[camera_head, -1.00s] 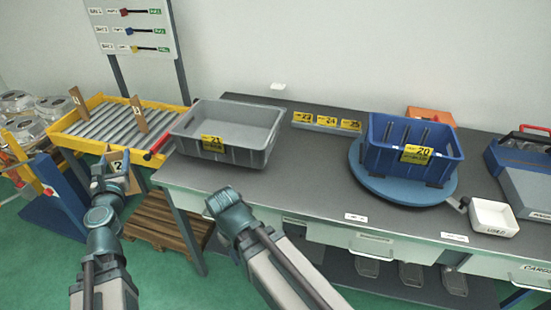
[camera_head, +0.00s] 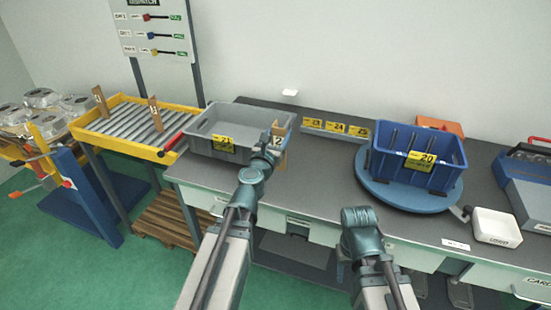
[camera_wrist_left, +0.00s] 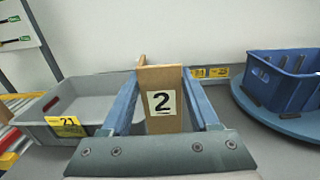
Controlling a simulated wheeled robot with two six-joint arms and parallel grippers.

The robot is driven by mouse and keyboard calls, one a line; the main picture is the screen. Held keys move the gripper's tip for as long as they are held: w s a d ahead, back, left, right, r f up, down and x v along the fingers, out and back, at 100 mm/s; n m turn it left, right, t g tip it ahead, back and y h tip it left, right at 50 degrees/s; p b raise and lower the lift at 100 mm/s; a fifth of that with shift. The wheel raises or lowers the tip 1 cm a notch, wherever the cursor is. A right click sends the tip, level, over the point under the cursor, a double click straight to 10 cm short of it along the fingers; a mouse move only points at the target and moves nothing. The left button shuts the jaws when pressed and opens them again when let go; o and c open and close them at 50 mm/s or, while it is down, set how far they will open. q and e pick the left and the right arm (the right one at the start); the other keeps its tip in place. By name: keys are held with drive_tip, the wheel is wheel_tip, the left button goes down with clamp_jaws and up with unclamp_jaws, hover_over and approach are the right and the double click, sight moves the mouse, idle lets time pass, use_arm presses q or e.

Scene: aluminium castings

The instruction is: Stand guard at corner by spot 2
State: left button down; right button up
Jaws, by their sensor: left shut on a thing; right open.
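A brown cardboard guard with a white label "2" (camera_wrist_left: 162,102) stands upright between the blue fingers of my left gripper (camera_wrist_left: 165,98), which is shut on it. In the head view the guard (camera_head: 279,141) and my left gripper (camera_head: 271,146) are at the right front corner of the grey bin marked 21 (camera_head: 200,147). I cannot tell whether the guard touches the bin or the table. My right arm's wrist shows at the table's front edge; its fingers are hidden. Two more brown guards (camera_head: 100,102) (camera_head: 155,114) stand in the yellow-framed roller tray (camera_head: 118,141).
The blue bin marked 20 (camera_head: 420,168) sits on a round blue turntable (camera_head: 375,190). A strip with yellow labels (camera_head: 336,129) lies behind. A white tray (camera_head: 496,226) is at the right. The grey tabletop (camera_head: 322,170) is clear between the bins.

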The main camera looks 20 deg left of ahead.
use_arm(q)
drive_tip(key=w+r+p, duration=0.1)
drive_tip(key=w, duration=0.9)
wheel_tip(320, 180, down, 10)
drive_tip(key=b, duration=1)
drive_tip(key=shift+h, duration=0.3)
drive_tip(key=shift+s+f, duration=0.1)
drive_tip(key=shift+f+b, duration=0.15)
drive_tip(key=shift+b, duration=0.15)
drive_tip(key=shift+c, duration=0.7)
unclamp_jaws()
